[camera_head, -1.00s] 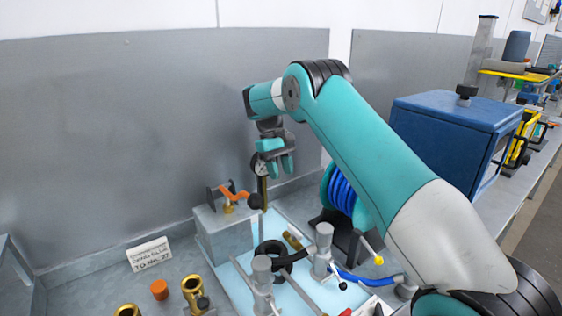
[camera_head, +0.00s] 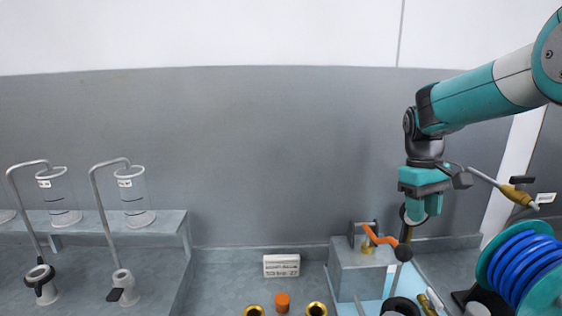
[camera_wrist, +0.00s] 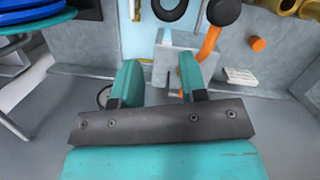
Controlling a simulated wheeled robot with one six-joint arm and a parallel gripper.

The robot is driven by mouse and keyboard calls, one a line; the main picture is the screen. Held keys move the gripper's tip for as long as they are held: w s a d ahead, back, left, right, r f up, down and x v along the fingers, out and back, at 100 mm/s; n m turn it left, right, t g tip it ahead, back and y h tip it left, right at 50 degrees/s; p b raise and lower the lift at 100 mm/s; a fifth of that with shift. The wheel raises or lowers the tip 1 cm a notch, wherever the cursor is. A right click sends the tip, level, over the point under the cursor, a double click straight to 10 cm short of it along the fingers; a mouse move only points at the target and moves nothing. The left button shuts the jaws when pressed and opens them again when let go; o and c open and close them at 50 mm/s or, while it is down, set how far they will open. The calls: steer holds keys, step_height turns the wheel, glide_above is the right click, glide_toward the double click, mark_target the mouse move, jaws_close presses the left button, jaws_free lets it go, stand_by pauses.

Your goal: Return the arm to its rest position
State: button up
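My gripper (camera_head: 418,207) hangs at the right in the head view, pointing down, with my teal arm reaching in from the upper right. It is above and beside a grey block (camera_head: 362,277) that carries an orange lever (camera_head: 378,238) with a dark ball knob (camera_head: 403,252). In the wrist view my gripper (camera_wrist: 160,80) has its two teal fingers well apart, with nothing held between them. The orange lever (camera_wrist: 209,42) shows beyond the fingers there. A round rim (camera_wrist: 104,96) is partly hidden by the left finger.
A blue hose reel (camera_head: 525,262) stands at the lower right. A small sign (camera_head: 281,265), an orange cap (camera_head: 282,302) and brass cups (camera_head: 316,309) are on the bench. Clear cylinders (camera_head: 134,195) with bent pipes stand at the left. The space before the grey wall is clear.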

steer(key=s+a+r+n+y, duration=0.1)
steer(key=s+a, duration=0.4)
steer(key=s, duration=0.4)
steer(key=s+a+r+n+t+y, duration=0.1)
steer(key=s+a, duration=0.4)
steer(key=s, duration=0.5)
steer(key=s+a+r+n+t+y, duration=0.1)
steer(key=s+a+y, duration=0.2)
steer(key=s, duration=0.7)
steer(key=a, duration=0.2)
steer(key=shift+a, duration=0.4)
steer(key=shift+o, duration=0.3)
steer(key=shift+r+n, duration=0.1)
steer(key=shift+n, duration=0.2)
